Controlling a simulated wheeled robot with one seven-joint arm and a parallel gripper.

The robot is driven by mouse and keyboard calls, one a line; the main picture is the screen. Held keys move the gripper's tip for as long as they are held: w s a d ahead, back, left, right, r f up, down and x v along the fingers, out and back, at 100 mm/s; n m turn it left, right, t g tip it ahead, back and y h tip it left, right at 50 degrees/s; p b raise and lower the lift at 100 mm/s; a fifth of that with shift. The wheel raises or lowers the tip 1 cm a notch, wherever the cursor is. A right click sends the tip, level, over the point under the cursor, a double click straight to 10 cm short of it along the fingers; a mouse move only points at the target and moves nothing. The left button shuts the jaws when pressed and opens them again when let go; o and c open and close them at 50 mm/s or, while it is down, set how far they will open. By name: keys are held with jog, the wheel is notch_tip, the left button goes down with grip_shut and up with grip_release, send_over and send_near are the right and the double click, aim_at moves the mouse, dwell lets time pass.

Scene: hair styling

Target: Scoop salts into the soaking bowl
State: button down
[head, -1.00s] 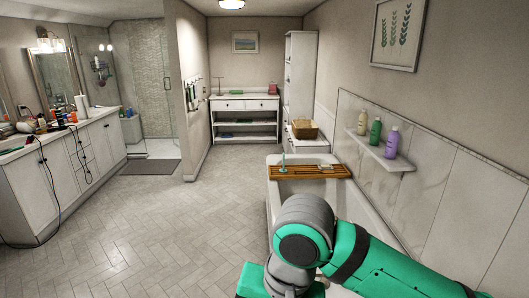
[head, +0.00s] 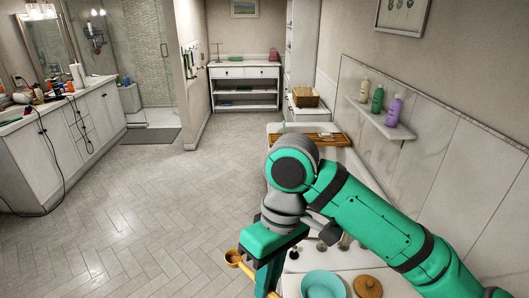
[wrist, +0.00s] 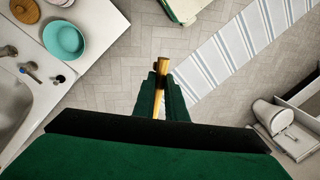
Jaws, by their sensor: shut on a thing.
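My gripper (head: 268,272) is shut on a yellow-brown wooden scoop (head: 232,257), seen from above over the floor at the left of the tub. In the wrist view, my gripper (wrist: 162,82) grips the scoop's handle (wrist: 163,66) between its two green fingers. I cannot tell whether the scoop holds anything. A turquoise bowl (head: 325,285) sits on a white surface to the right of my gripper. It also shows at the upper left of the wrist view (wrist: 63,38), apart from the scoop. A round wooden lid (head: 368,287) is beside the bowl. No salts can be made out.
The white bathtub with dark-knobbed tap fittings (wrist: 32,67) is near the bowl. A wooden tub tray (head: 318,138) spans the tub farther back. A striped cloth (wrist: 240,48) lies on the floor. A counter with cords (head: 70,125) stands left; the middle floor is clear.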

jog(key=n, duration=0.2)
jog(key=shift+w+r+n+h, duration=0.1)
jog(key=shift+w+n+h, duration=0.1)
jog(key=shift+n+h, duration=0.15)
jog(key=n, duration=0.4)
jog(key=shift+r+g+h, duration=0.2)
jog(key=shift+g+h, duration=0.05)
jog(key=shift+g, duration=0.05)
jog(key=shift+w+d+f+n+h, duration=0.1)
jog(key=shift+f+n+h, duration=0.15)
jog(key=shift+n, duration=1)
jog(key=shift+w+d+f+n+h, duration=0.15)
jog(key=shift+f+n+h, duration=0.1)
jog(key=shift+n, duration=1)
jog(key=shift+w+a+f+n+h, duration=0.1)
jog(key=shift+f+n+h, duration=0.15)
jog(key=shift+n, duration=1)
